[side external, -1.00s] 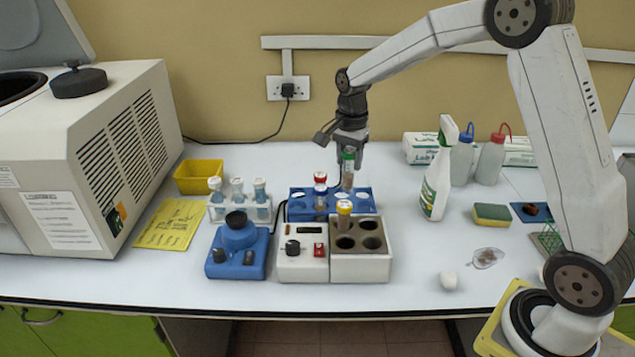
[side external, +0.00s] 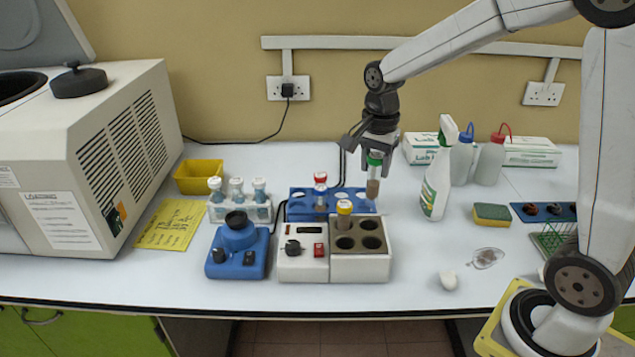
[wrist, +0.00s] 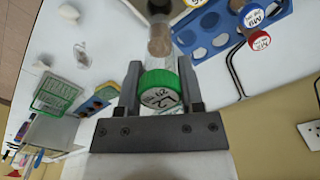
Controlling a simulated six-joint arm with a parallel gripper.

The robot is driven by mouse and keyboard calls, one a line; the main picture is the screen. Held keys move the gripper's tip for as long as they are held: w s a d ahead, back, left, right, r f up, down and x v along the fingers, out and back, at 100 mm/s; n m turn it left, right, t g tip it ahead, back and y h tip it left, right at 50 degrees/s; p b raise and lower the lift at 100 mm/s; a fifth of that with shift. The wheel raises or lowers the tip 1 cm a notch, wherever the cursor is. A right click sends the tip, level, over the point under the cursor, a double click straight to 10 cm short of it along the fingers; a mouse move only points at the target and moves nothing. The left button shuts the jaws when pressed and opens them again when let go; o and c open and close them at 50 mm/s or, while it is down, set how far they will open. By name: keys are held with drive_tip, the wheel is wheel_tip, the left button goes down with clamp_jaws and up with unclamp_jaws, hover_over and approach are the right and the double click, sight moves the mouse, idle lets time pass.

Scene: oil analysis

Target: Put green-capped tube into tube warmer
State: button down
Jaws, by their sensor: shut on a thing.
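My gripper (side external: 376,153) is shut on the green-capped tube (side external: 373,184) and holds it nearly upright in the air, above and right of the blue rack. In the wrist view the green cap (wrist: 166,92) sits between the jaws of my gripper (wrist: 160,88). The tube has brown contents in its lower part. The tube warmer (side external: 360,266) is the white box with a brown block of round wells. A yellow-capped tube (side external: 344,211) stands in its back left well; the other visible wells are empty. The warmer is in front of and a little left of the held tube.
The blue rack (side external: 297,211) behind the warmer holds a red-capped tube (side external: 320,186). A blue mixer (side external: 238,246) stands left of the warmer. A spray bottle (side external: 436,178) stands close right of the held tube. The table in front of the bottle is mostly clear.

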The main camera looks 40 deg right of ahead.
sight(374, 178)
drive_tip(key=shift+f, duration=0.2)
wheel_tip(374, 178, down, 11)
drive_tip(key=shift+r, duration=0.2)
idle(1.0)
idle(0.4)
drive_tip(key=shift+c, duration=0.7)
unclamp_jaws()
drive_tip(key=shift+r, duration=3.85)
